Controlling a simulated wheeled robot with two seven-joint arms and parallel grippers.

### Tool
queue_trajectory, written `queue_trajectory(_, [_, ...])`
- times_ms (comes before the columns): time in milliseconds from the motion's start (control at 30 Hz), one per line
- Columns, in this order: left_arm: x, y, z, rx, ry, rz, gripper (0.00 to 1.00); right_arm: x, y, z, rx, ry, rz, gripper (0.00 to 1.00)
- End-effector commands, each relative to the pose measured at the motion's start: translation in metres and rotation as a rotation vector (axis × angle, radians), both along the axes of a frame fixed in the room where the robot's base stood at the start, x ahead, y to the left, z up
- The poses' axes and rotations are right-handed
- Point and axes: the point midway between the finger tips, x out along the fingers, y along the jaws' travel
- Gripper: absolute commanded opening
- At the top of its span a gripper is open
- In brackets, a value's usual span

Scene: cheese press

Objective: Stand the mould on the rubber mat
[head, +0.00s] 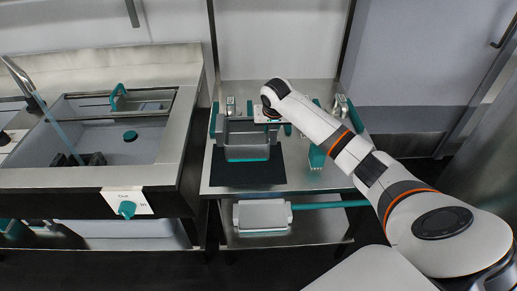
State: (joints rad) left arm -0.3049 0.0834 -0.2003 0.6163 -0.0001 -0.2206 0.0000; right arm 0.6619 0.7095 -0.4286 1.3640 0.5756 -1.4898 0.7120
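A grey box-shaped mould (246,133) with a teal strip along its lower front is over the back part of the dark rubber mat (248,177) on the steel table. It looks upright. Whether its base touches the mat cannot be told. My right arm reaches in from the right, and my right gripper (268,118) is at the mould's upper right edge. Its fingers are small and partly hidden by the wrist, so I cannot tell whether they are shut on the rim. My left gripper is not in view.
Teal-and-metal press fittings (316,156) stand on the table (335,182) right of the mat, partly behind my arm. A white-grey tray (262,215) is on the lower shelf. A sunken vat (125,140) is on the left. The mat's front is clear.

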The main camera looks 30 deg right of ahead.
Motion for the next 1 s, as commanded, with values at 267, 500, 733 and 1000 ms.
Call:
queue_trajectory(267, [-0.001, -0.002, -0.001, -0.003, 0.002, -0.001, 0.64, 0.001, 0.001, -0.034, 0.001, -0.004, -0.001, 0.00])
queue_trajectory(500, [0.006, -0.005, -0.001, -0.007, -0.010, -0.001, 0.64, 0.000, 0.001, -0.063, 0.001, -0.001, -0.001, 0.00])
queue_trajectory(733, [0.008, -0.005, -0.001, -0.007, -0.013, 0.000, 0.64, 0.001, 0.001, -0.070, 0.001, -0.005, -0.001, 0.00])
queue_trajectory(1000, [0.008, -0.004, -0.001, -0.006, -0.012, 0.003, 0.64, 0.000, 0.001, -0.075, 0.000, 0.000, 0.000, 0.32])
